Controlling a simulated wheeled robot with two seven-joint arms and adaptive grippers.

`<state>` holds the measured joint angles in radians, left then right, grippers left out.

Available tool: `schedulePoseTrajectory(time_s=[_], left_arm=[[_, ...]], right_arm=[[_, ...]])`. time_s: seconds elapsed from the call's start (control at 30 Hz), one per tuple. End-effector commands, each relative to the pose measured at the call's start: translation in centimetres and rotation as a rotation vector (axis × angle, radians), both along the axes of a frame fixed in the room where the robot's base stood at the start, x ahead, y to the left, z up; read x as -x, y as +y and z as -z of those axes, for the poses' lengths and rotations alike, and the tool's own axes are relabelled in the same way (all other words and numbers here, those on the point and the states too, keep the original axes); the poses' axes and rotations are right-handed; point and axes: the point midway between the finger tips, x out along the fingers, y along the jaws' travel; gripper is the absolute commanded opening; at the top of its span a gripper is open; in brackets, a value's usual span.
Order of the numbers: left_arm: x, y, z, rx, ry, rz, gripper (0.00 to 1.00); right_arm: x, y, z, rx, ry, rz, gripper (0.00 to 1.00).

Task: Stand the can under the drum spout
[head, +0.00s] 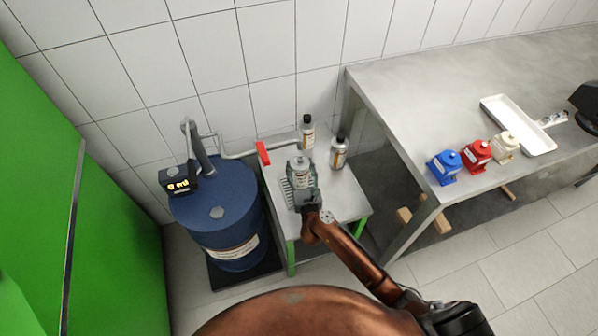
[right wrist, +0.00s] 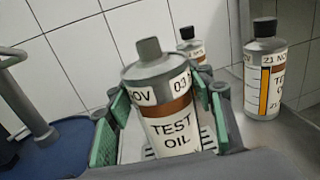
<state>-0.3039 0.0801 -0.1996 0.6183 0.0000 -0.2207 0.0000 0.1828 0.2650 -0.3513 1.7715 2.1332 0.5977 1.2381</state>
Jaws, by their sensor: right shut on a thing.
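A grey can labelled TEST OIL (head: 299,164) stands roughly upright at the small side table, its cap up. My right gripper (head: 303,186) is shut around its body. In the right wrist view the can (right wrist: 168,115) sits between the green finger pads (right wrist: 160,125). The can is over or on a slotted grate (head: 285,191); I cannot tell whether its base touches. The blue drum (head: 220,205) stands left of the table. Its grey spout pipe (head: 240,155) runs right, past a red handle (head: 263,153), behind the can. My left gripper is not in view.
Two other bottles stand at the table's back (head: 307,133) and right (head: 339,153), close to the held can. A grey workbench (head: 400,90) at right carries blue, red and cream containers and a white tray (head: 518,124). A green panel (head: 90,240) stands at left.

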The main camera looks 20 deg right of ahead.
Motion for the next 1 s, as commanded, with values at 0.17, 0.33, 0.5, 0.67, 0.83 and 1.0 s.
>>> schedulePoseTrajectory(time_s=[0.17,0.33,0.5,0.67,0.83,1.0], left_arm=[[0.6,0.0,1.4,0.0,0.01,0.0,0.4],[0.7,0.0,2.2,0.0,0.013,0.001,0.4],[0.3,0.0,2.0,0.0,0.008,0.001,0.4],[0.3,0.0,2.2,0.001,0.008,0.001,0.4],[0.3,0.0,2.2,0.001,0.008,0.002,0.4],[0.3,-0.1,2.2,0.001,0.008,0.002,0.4]], right_arm=[[-0.7,0.0,2.4,0.002,0.001,-0.002,0.01],[-0.7,0.0,3.9,0.001,-0.001,0.0,0.01],[-0.7,0.0,3.5,0.0,-0.003,0.0,0.01],[-0.6,0.0,3.9,-0.001,-0.002,0.0,0.01],[-0.6,0.0,4.0,0.0,0.001,0.0,0.58],[-0.6,0.0,4.0,0.0,0.001,0.0,0.66]])
